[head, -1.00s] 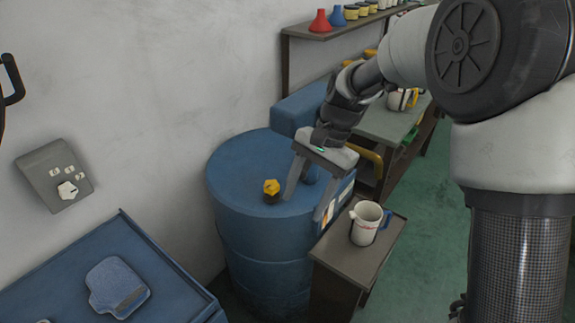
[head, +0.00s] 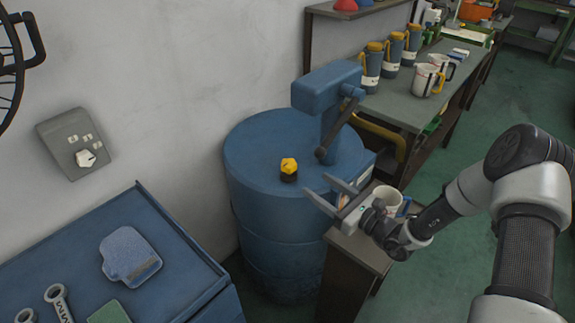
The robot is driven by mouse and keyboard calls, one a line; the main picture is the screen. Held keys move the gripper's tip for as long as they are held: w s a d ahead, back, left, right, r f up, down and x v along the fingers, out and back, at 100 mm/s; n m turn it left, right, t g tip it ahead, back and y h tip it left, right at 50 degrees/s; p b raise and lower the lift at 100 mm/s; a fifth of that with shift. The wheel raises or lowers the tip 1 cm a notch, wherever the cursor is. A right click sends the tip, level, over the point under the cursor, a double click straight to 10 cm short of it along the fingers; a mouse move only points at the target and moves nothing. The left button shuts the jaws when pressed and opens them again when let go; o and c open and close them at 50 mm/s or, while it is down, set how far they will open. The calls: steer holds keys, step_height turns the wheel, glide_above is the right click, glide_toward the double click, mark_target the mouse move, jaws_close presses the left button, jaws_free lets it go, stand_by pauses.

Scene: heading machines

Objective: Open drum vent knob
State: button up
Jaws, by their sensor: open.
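The blue drum (head: 252,160) stands against the wall in the head view. On its top is the yellow vent knob (head: 289,165) on a dark base. A blue pump with a dark lever (head: 325,88) rises from the drum's top, behind and right of the knob. My gripper (head: 318,190) is at the drum's right front edge, with its two fingers spread and pointing left toward the knob. Nothing is between the fingers. The knob is apart from the fingertips, a short way to their upper left.
A workbench (head: 400,105) with several jugs runs along the back right. A blue cabinet top (head: 185,290) with a mitt is at lower left. The green floor at right is open.

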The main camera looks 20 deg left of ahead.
mark_target(294, 169)
steer(key=x, duration=1.4)
steer(key=shift+s, duration=0.15)
